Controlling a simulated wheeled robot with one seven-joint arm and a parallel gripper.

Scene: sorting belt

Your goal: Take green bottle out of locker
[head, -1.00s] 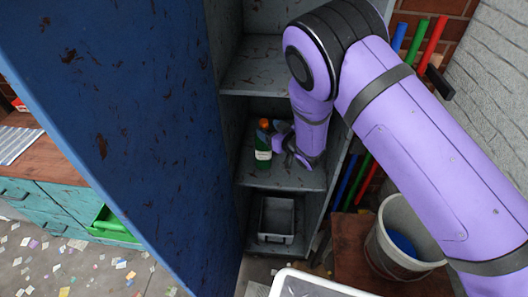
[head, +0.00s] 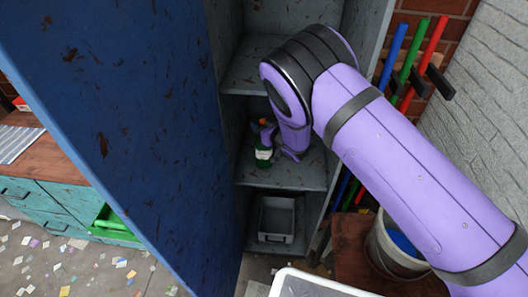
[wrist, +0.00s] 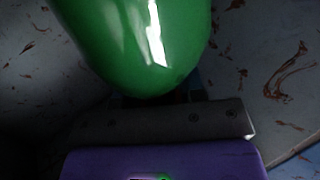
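The green bottle (head: 263,158) with an orange cap and a pale label stands upright on the middle shelf (head: 262,179) of the open locker. My gripper (head: 267,140) is at the bottle, with purple parts in front of its upper body. In the wrist view the bottle (wrist: 145,45) fills the upper middle, very close to the grey bar of my gripper. The fingertips are hidden there, so I cannot tell whether they are closed on the glass.
The big blue locker door (head: 120,110) stands open at the left. A grey bin (head: 276,220) sits in the compartment below. A white container (head: 305,285) is at the bottom front. A bucket (head: 385,250) and coloured tubes (head: 408,50) are at the right.

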